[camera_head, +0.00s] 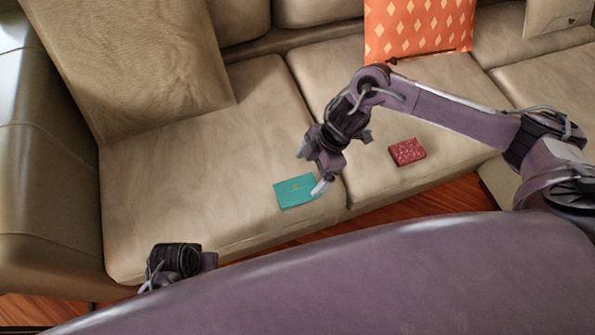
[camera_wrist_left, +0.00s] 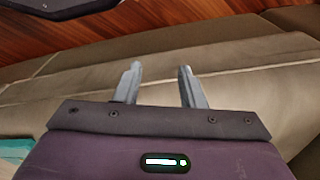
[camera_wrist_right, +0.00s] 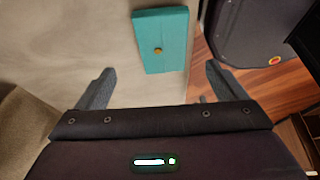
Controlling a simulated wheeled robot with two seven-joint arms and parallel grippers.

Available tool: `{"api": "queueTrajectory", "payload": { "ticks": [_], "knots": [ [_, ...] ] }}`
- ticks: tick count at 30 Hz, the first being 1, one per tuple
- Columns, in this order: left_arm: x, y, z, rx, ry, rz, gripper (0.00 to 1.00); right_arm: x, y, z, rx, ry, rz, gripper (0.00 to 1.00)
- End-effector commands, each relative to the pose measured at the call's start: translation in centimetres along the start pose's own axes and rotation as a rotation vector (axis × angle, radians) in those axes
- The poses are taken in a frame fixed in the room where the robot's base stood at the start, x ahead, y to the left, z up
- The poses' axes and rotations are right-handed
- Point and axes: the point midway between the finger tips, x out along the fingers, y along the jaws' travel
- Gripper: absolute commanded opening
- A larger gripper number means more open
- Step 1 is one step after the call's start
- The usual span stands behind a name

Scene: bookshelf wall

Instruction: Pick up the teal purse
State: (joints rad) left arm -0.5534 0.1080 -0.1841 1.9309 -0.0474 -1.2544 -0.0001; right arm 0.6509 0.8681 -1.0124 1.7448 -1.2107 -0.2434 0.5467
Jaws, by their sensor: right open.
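The teal purse (camera_head: 295,191) is a flat rectangle with a small gold clasp, lying on the beige sofa seat near its front edge. It also shows in the right wrist view (camera_wrist_right: 161,40), ahead of and between the spread fingers. My right gripper (camera_head: 312,168) is open and empty above the purse, with one fingertip appearing over its right edge. My left gripper (camera_wrist_left: 160,75) is open and empty, facing the sofa front. In the head view its fingers are hidden. A teal patch, likely the purse, shows at the left wrist view's lower left.
A dark red patterned pouch (camera_head: 407,152) lies on the seat cushion to the right. An orange diamond-patterned cushion (camera_head: 418,28) and a large beige pillow (camera_head: 135,65) lean at the back. The left seat cushion (camera_head: 190,175) has bare room. Wooden floor lies in front.

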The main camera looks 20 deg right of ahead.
Motion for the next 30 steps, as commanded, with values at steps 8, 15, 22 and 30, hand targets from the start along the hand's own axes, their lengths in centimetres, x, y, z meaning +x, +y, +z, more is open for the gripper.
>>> {"api": "queueTrajectory", "payload": {
  "ticks": [8,15,22,30],
  "knots": [
    [-2.3,0.3,-0.1,0.010,-0.004,0.002,0.36,3.1,-0.1,0.2,0.000,0.000,-0.004,0.91],
    [-5.5,0.7,-0.1,0.023,-0.010,0.004,0.36,6.6,-0.1,0.5,0.000,0.000,-0.003,0.91],
    [-6.6,0.8,0.0,0.028,-0.011,0.004,0.36,7.6,-0.1,0.5,-0.001,-0.001,0.000,0.91],
    [-6.6,0.8,0.0,0.028,-0.011,0.004,0.36,7.6,-0.1,0.5,-0.001,-0.001,0.000,0.75]
  ]
}}
